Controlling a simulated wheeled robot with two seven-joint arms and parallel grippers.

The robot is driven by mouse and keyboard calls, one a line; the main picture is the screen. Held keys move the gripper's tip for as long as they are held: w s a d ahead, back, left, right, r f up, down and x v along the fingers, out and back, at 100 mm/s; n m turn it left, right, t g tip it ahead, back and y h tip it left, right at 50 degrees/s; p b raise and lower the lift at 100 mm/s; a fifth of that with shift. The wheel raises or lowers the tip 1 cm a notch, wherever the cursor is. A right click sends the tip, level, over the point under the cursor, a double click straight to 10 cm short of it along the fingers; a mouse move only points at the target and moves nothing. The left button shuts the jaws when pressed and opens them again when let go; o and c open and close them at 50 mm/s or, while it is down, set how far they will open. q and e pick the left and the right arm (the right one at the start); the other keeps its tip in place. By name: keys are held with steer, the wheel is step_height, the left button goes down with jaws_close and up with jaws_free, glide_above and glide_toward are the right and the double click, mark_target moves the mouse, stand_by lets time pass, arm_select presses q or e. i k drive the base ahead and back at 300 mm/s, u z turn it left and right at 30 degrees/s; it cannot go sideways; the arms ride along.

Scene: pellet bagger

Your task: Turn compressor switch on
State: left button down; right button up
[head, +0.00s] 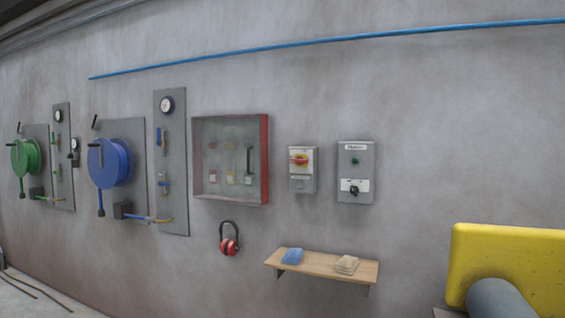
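Two grey switch boxes are mounted on the wall right of centre in the head view. The left one carries a red and yellow rotary switch (299,160). The right control box (355,172) has a label at the top, a green button or lamp (355,161) and a black selector knob (353,187) on a white plate. The label is too small to read surely, so I cannot tell which one is the compressor switch. The red handle looks roughly horizontal. The knob's exact setting is unclear. Neither gripper is in view.
A wooden shelf (323,267) with a blue cloth (292,256) and a beige cloth (346,264) sits below the boxes. A red-edged cabinet (264,160), red ear defenders (229,240) and hose reels (112,163) are left. A yellow block (515,250) fills the lower right.

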mark_target(300, 160)
steer(key=u, duration=0.65)
steer(key=i, duration=2.05)
steer(key=z, duration=0.35)
